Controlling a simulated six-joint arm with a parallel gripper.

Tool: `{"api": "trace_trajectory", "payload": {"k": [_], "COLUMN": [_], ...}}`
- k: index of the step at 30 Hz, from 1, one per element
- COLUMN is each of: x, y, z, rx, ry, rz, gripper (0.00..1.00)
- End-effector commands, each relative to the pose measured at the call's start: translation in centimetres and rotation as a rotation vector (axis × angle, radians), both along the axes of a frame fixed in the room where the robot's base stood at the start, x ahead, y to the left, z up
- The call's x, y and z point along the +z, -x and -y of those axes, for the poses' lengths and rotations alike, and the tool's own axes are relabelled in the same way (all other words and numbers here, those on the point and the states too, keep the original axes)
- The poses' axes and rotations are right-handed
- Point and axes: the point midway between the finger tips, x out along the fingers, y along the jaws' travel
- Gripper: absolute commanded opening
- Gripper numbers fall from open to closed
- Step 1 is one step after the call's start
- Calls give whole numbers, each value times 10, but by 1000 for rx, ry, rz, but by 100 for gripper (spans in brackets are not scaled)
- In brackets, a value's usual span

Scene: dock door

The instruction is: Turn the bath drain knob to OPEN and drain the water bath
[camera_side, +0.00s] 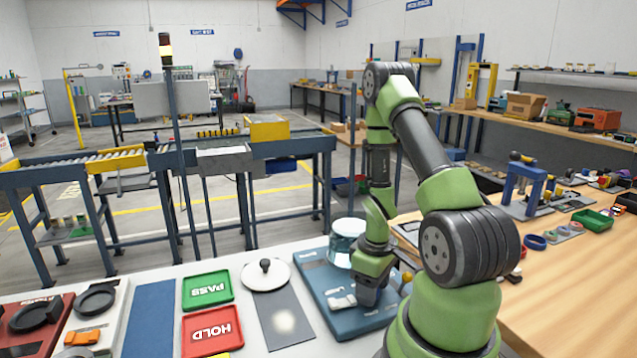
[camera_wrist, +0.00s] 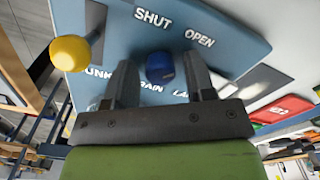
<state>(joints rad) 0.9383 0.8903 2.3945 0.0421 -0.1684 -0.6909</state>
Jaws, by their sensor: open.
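A blue drain knob (camera_wrist: 160,68) sits on the blue panel (camera_wrist: 225,70), below the white words SHUT and OPEN; its pointing direction cannot be made out. My gripper (camera_wrist: 159,62) is open, with one finger on each side of the knob. Whether the fingers touch it cannot be told. In the side view my gripper (camera_side: 371,296) points down over the blue base (camera_side: 325,282) and hides the knob. The clear water bath (camera_side: 347,232) stands at the back of that base, just behind my gripper. Its water level is unclear.
A yellow ball-shaped handle (camera_wrist: 70,53) stands up left of my fingers in the wrist view. Left of the base are a white round lid (camera_side: 267,277), a grey plate (camera_side: 284,322), a green PASS tray (camera_side: 207,290) and a red HOLD tray (camera_side: 212,331).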

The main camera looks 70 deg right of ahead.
Motion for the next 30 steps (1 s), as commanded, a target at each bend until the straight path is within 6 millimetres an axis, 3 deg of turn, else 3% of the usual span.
{"api": "trace_trajectory", "payload": {"k": [12,30], "x": [0,108], "y": [0,-6], "z": [-1,-3], "rx": [616,585], "ry": [-4,20], "rz": [-1,8], "gripper": [55,55]}}
